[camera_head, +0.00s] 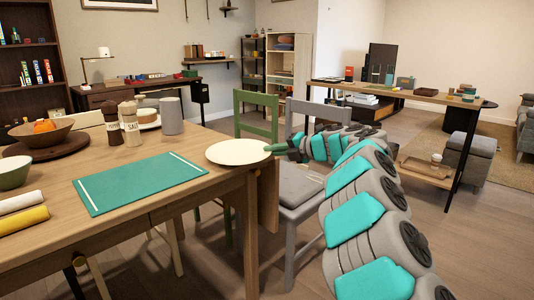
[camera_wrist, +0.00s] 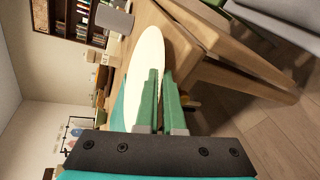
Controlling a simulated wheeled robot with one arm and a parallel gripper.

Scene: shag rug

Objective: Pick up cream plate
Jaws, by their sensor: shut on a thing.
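The cream plate (camera_head: 238,152) is a flat, round, pale disc at the right corner of the wooden dining table (camera_head: 150,215), its right side reaching the table edge. It looks level; I cannot tell whether it rests on the table or is slightly raised. My gripper (camera_head: 277,149) comes from the right, its green fingers at the plate's right rim. In the wrist view the plate (camera_wrist: 148,55) appears as a tall, narrow oval. My gripper's fingers (camera_wrist: 159,85) are shut on its near rim. The grip point is partly hidden by the fingers.
A teal placemat (camera_head: 140,182) lies left of the plate. Salt and pepper mills (camera_head: 130,125), a grey cup (camera_head: 171,115) and a wooden bowl (camera_head: 40,133) stand farther back. A green chair (camera_head: 256,118) and a grey chair (camera_head: 300,185) stand close by the table's right side.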

